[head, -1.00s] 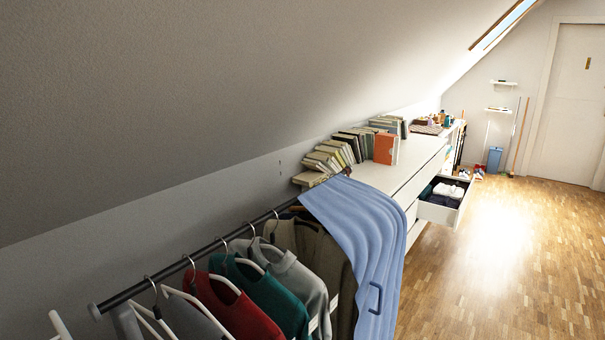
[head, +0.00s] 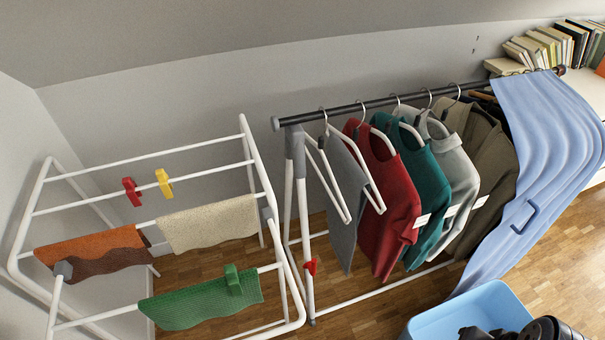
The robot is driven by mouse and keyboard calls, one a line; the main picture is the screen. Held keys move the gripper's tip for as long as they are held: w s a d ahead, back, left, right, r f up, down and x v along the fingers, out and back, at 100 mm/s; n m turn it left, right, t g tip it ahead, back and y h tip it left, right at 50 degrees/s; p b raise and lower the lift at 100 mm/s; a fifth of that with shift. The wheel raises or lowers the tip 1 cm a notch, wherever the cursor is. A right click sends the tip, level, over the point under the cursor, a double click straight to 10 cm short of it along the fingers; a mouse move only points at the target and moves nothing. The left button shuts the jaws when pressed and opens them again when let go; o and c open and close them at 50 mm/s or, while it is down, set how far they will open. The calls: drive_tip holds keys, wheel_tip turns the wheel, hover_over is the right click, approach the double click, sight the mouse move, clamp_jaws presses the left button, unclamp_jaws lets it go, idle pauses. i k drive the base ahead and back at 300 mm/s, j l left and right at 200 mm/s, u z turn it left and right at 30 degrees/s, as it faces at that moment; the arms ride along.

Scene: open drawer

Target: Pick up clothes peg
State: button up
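Several clothes pegs show on the left. A red peg (head: 131,191) and a yellow peg (head: 164,183) sit close together on a white rail of the drying rack (head: 132,159). A green peg (head: 233,279) sits on the green cloth (head: 188,303) on the front rail. Another red peg (head: 311,266) is on the white upright at the near end of the garment rail. Dark parts at the bottom right edge look like my arm; I cannot make out gripper fingers, and no peg is seen held.
An orange-brown cloth (head: 92,252) and a beige cloth (head: 208,222) hang on the rack. Clothes on hangers and a blue drape (head: 545,130) hang from the dark garment rail (head: 390,104). A light-blue bin (head: 492,294) is at bottom right. Wooden floor (head: 345,290) shows between.

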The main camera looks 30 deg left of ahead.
sight(229, 271)
drive_tip(key=u, duration=2.45)
drive_tip(key=z, duration=3.05)
drive_tip(key=u, duration=3.05)
